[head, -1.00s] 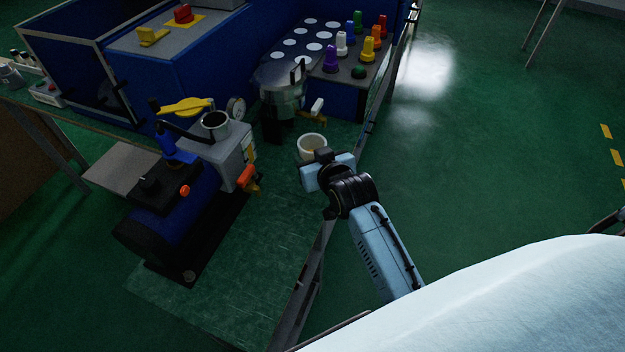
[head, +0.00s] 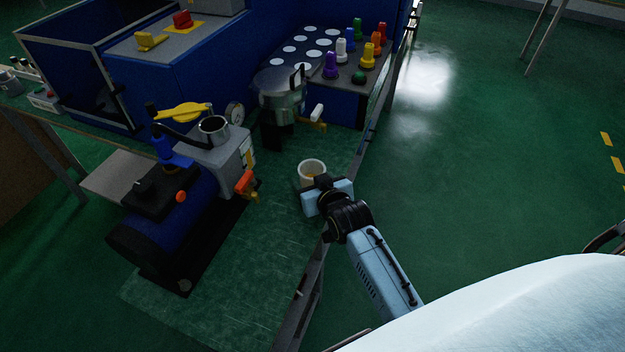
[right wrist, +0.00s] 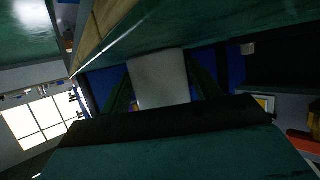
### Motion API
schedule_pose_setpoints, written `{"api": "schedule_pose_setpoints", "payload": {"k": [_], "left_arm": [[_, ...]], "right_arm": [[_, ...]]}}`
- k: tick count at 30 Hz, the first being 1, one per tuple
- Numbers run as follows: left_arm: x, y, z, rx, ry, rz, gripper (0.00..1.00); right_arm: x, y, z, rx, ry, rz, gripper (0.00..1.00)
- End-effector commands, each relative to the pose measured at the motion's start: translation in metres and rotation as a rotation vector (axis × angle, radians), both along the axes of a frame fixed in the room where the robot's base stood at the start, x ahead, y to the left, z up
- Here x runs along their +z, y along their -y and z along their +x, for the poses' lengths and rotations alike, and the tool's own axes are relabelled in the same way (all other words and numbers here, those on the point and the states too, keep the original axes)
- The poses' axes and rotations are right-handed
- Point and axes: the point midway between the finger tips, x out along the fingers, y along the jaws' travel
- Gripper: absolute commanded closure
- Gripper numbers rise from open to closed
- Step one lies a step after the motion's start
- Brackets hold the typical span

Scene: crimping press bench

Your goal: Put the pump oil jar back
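The pump oil jar is a small white open-topped cup (head: 312,168) with something yellow inside, at the bench's right edge in the head view. My right gripper (head: 314,184) is at its near side, with the fingers mostly hidden by the gripper body. In the right wrist view, the pale jar wall (right wrist: 158,80) fills the space between the two dark fingers, which appear to touch both sides. The jar looks upright; I cannot tell how high it is above the bench. The vacuum pump (head: 175,222) stands to the left. My left gripper is out of view.
A clear-sided vessel (head: 281,95) with a valve stands behind the jar. A panel with colored bottles (head: 341,45) and white discs is further back. The green bench top (head: 225,290) is bare in front and right of the pump. Open floor lies to the right.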

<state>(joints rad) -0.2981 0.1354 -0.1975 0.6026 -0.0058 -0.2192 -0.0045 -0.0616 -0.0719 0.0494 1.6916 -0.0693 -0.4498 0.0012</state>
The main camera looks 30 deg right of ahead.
Motion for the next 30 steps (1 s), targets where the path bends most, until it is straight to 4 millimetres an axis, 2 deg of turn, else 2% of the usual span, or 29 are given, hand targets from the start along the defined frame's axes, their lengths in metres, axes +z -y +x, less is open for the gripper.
{"api": "schedule_pose_setpoints", "payload": {"k": [12,17,24,30], "left_arm": [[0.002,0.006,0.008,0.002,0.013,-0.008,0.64],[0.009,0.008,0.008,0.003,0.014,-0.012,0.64],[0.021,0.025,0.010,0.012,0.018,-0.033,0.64],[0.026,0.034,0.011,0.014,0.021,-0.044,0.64]], "right_arm": [[0.005,0.000,0.000,0.000,0.002,0.000,0.28],[0.013,-0.001,-0.022,0.000,-0.002,0.000,0.28],[0.033,-0.004,-0.070,0.000,-0.003,0.000,0.28],[0.045,-0.006,-0.099,0.000,-0.002,0.000,0.28]]}}
